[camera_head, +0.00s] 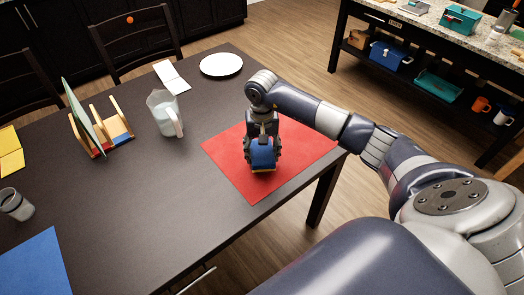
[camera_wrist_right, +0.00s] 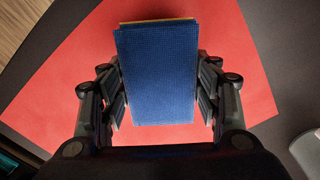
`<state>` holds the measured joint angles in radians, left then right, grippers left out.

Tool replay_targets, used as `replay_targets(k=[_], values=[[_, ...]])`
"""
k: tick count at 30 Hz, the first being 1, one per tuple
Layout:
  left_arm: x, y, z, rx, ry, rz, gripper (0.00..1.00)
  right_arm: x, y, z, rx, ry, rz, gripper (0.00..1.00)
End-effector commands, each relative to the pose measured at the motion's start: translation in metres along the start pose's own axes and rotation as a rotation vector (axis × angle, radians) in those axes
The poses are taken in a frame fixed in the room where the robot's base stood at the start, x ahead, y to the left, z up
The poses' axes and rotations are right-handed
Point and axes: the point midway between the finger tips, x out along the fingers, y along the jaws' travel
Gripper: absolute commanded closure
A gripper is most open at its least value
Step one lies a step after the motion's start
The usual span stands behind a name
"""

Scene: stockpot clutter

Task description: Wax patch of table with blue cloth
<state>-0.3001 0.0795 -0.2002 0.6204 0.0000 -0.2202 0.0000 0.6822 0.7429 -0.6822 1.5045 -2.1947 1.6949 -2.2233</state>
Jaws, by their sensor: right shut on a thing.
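The blue cloth (camera_head: 262,154) is a folded block with a thin yellowish layer at its edge. My right gripper (camera_head: 262,158) is shut on it, with a finger on each side. The cloth also shows between the fingers in the right wrist view (camera_wrist_right: 158,75). The gripper points down over a red square patch (camera_head: 228,150) on the dark table (camera_head: 130,215). The red patch also fills much of the right wrist view (camera_wrist_right: 70,75). I cannot tell whether the cloth touches the patch. My left gripper is not in view.
A clear pitcher (camera_head: 164,113) stands left of the red patch, with a white plate (camera_head: 221,64) and a white folded card (camera_head: 171,77) behind. A wooden rack (camera_head: 118,130), a grey mug (camera_head: 16,204) and a blue sheet (camera_head: 38,268) are further left. The table's front edge is close.

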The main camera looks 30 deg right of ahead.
Motion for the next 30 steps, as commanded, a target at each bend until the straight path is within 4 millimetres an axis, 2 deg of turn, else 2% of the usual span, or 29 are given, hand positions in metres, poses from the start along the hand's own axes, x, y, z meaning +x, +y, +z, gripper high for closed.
replay_targets(k=[3, 21, 30], values=[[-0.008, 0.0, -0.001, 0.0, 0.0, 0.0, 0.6, -0.015, 0.0, -0.002, 0.001, 0.004, -0.001, 0.65], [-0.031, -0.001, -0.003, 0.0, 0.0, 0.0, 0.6, -0.062, 0.0, -0.002, 0.0, 0.005, -0.002, 0.65], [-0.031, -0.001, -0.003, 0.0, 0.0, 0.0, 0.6, -0.064, 0.0, -0.001, 0.001, 0.004, -0.002, 0.65]])
